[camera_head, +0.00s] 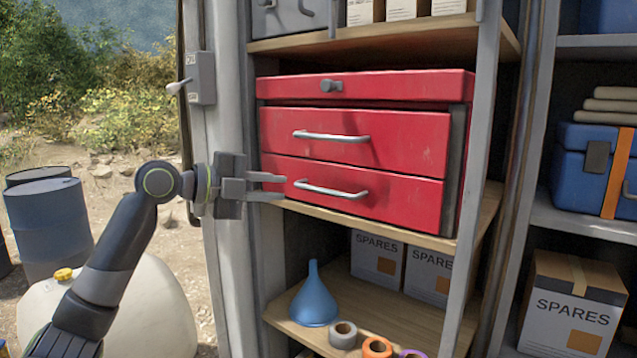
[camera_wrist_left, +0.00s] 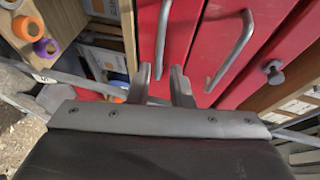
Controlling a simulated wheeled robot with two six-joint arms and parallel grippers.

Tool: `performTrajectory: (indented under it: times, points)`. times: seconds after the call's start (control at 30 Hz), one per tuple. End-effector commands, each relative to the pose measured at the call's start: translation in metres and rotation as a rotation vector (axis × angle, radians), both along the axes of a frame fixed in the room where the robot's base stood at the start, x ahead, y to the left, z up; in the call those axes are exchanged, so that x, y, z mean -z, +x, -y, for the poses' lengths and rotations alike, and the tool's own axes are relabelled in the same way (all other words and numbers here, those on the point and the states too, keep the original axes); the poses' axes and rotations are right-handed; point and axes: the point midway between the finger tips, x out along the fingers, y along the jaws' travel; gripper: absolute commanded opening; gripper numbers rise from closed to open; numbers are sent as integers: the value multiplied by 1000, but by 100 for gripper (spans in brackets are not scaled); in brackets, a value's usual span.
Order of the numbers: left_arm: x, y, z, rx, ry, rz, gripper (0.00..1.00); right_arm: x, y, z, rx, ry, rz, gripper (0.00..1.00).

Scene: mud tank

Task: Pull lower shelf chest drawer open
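The red drawer chest (camera_head: 365,86) stands on a wooden shelf, with a knob on its lid and two drawers below. The lower drawer (camera_head: 400,202) looks closed and has a silver bar handle (camera_head: 330,189). My left gripper (camera_head: 280,187) is just left of that handle, its two fingers apart and pointing at the handle's left end. In the left wrist view the open fingers (camera_wrist_left: 160,84) have the end of the lower handle (camera_wrist_left: 163,35) in line between them; contact cannot be told. The upper drawer's handle (camera_wrist_left: 234,50) is to their right. My right gripper is not in view.
A grey cabinet post (camera_head: 232,120) with a switch box (camera_head: 199,80) stands close to my left gripper. Below are a blue funnel (camera_head: 314,298), tape rolls (camera_head: 377,347) and spares boxes (camera_head: 377,259). Another post (camera_head: 477,150) stands right of the chest. Space before the drawers looks clear.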

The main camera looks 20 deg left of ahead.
Motion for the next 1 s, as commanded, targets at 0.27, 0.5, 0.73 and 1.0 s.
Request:
performTrajectory:
  times: [0.27,0.5,0.73,1.0]
  points:
    - [5,32,31,3,-5,-3,19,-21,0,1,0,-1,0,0]
    - [12,58,55,1,-5,-3,19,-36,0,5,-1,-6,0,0]
    - [18,71,67,0,-2,-2,19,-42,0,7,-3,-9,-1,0]
    - [20,73,68,-1,0,-1,19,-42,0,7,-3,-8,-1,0]
